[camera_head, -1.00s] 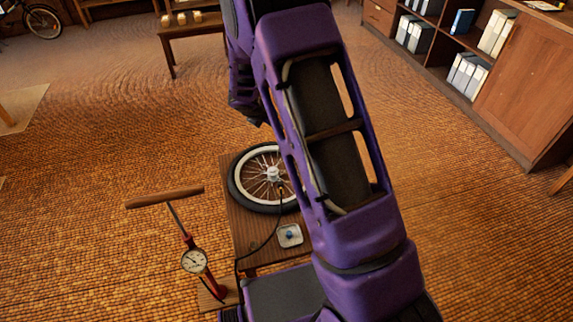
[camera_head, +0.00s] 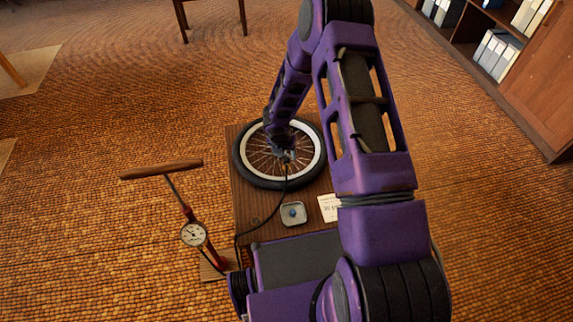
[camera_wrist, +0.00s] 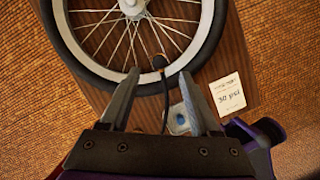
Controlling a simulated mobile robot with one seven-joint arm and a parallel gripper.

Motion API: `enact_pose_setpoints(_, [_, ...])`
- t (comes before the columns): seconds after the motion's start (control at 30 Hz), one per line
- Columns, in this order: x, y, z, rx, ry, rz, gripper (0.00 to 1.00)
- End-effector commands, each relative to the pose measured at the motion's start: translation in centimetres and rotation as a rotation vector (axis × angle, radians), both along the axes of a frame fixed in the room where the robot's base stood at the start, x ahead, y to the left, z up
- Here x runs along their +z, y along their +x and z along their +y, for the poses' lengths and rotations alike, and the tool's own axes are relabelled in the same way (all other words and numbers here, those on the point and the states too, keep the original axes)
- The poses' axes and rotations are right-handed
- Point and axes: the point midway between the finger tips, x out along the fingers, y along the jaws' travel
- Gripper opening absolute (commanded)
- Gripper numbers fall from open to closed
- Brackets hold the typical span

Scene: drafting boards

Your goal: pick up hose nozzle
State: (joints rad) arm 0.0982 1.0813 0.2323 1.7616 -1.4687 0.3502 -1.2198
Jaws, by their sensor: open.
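The hose nozzle (camera_wrist: 160,62) is the small dark end of a black hose, seen in the wrist view at the wheel's rim. The hose (camera_head: 262,222) runs from the floor pump up over the board to the wheel. My gripper (camera_wrist: 159,76) is open. Its two fingers lie left and right of the hose in the wrist view, with the nozzle just past the fingertips, between them in the picture. No contact shows. In the head view my gripper (camera_head: 284,154) is over the wheel and hides the nozzle there.
The spoked wheel (camera_head: 246,173) lies flat on a low wooden table (camera_head: 247,208). A small dish (camera_head: 292,214) with a blue item and a card reading 30 psi (camera_wrist: 228,94) are near it. The floor pump (camera_head: 194,235) stands left of the table. A shelf unit is at upper right.

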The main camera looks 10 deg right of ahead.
Motion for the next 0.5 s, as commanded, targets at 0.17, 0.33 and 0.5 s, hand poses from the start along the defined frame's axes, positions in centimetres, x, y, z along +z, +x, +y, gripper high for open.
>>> enact_pose_setpoints(0.17, [-2.0, 0.5, -0.3, 0.0, 0.0, 0.0, 0.63])
enact_pose_setpoints(0.33, [-3.1, 0.8, -0.4, 0.0, 0.0, 0.0, 0.63])
enact_pose_setpoints(0.5, [-5.8, 1.4, -0.8, -0.001, 0.001, 0.001, 0.63])
